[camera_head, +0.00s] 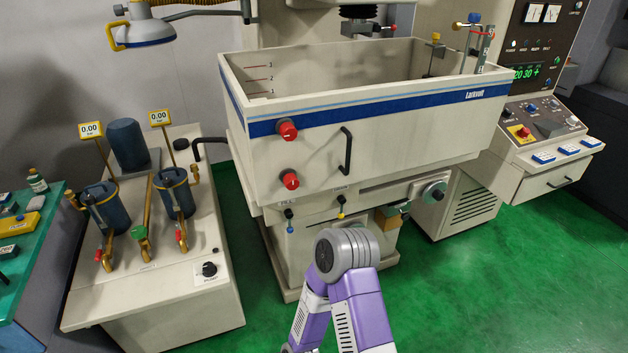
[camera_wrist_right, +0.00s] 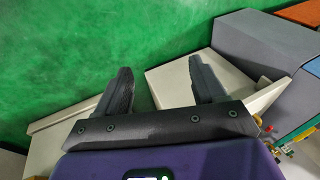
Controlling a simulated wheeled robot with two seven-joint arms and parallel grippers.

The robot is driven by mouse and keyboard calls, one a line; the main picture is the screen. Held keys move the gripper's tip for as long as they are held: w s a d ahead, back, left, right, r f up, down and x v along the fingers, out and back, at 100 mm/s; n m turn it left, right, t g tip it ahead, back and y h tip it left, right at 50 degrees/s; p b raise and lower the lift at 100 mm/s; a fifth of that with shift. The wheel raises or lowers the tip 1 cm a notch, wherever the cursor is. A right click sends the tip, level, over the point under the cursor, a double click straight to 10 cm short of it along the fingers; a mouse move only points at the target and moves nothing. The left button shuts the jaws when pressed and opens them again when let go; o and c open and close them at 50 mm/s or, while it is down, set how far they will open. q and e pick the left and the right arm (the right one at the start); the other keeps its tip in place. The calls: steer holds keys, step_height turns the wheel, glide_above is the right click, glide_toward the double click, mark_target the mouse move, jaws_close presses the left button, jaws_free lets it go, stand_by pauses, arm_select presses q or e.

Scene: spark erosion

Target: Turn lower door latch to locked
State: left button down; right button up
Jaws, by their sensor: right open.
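The lower door latch (camera_head: 290,179) is a red knob low on the left part of the cream tank's front (camera_head: 390,140), just under the upper red latch (camera_head: 287,130). A pale mark shows on its face; I cannot tell which setting it points to. My right arm reaches up from the bottom centre in the head view, in front of and below the tank, and its gripper is not clearly seen there. In the right wrist view my right gripper (camera_wrist_right: 162,84) is open, with nothing between its fingers. The latch is not visible in that view. My left gripper is out of view.
A black handle (camera_head: 346,151) sits right of the latches. Small blue and yellow valves (camera_head: 341,203) are below the tank. A filter unit with blue canisters (camera_head: 175,192) stands at the left. A control console (camera_head: 545,130) is at the right. Green floor lies between.

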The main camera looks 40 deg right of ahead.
mark_target(293, 185)
steer(key=w+d+r+t+h+b, duration=0.1)
steer(key=w+d+r+t+b, duration=0.15)
steer(key=w+d+r, duration=0.4)
steer(key=w+d+r+t+h+b, duration=0.1)
steer(key=w+d+t, duration=0.2)
steer(key=w, duration=0.6)
steer(key=w+d+r+t+h+b, duration=0.1)
steer(key=w+d+r+t+h, duration=0.1)
steer(key=d+r, duration=0.3)
steer(key=w+d+r+m+t+h+b, duration=0.1)
steer(key=d+r, duration=0.5)
steer(key=r, duration=0.7)
steer(key=w+d+r+t+h+b, duration=0.2)
steer(key=w+d+r+t, duration=0.3)
steer(key=r, duration=0.5)
steer(key=shift+w+d+r+m+t+h+b, duration=0.15)
steer(key=shift+w+m+t+h+b, duration=0.15)
steer(key=shift+t+b, duration=0.3)
steer(key=x, duration=0.6)
steer(key=shift+d, duration=0.1)
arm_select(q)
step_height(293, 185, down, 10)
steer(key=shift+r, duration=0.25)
arm_select(e)
steer(key=shift+w+d, duration=0.15)
steer(key=shift+w, duration=0.5)
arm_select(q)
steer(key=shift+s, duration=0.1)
arm_select(e)
steer(key=shift+c, duration=0.3)
